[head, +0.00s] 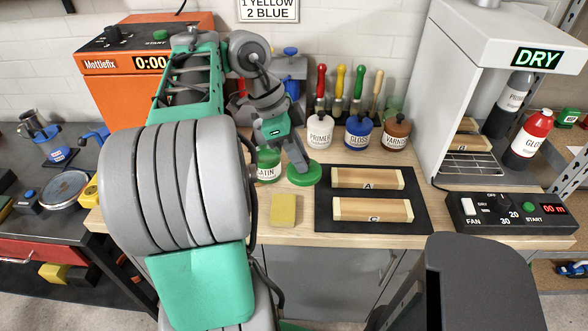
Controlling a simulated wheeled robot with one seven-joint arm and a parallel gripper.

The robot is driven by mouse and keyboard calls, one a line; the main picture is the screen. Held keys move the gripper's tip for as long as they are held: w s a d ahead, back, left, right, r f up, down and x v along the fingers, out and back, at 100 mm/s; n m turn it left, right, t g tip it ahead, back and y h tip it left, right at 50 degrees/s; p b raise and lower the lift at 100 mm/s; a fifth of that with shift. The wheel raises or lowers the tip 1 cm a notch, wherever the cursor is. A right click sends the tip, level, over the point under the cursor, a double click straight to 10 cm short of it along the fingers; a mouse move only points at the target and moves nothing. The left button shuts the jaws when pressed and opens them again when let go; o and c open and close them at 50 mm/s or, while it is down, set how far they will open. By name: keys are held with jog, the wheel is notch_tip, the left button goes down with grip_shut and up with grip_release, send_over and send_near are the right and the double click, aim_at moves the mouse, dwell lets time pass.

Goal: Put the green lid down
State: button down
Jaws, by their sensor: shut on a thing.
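The green lid (304,173) is a flat round disc in my gripper (300,162), just left of the black mat. My gripper is shut on it and points down. Whether the lid touches the wooden bench (300,232) or hangs a little above it, I cannot tell. A jar labelled SATIN (267,166) with green contents stands just left of the lid, partly hidden by my arm.
A yellow sponge (284,209) lies in front of the lid. The black mat (375,194) holds two wooden blocks. Jars labelled PRIMER (319,132), GLOSS (358,133) and VARNISH (396,133) stand behind. A control box (510,212) is at the right.

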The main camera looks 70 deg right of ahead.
jog(key=w+d+f, duration=0.1)
jog(key=d+f, duration=0.1)
jog(key=d, duration=0.1)
jog(key=w+d+f+b, duration=0.1)
jog(key=d+f, duration=0.2)
jog(key=w+d+f, duration=0.2)
jog(key=d, duration=0.1)
jog(key=shift+f, duration=0.3)
jog(key=shift+w+d+f+b, duration=0.1)
jog(key=shift+d+f+b, duration=0.1)
jog(key=shift+f+b, duration=0.55)
jog(key=shift+w+d+f+b, duration=0.15)
jog(key=shift+f+b, duration=0.1)
jog(key=shift+f, duration=0.9)
jog(key=shift+s, duration=0.1)
jog(key=shift+f, duration=0.2)
jog(key=c, duration=1.3)
grip_release()
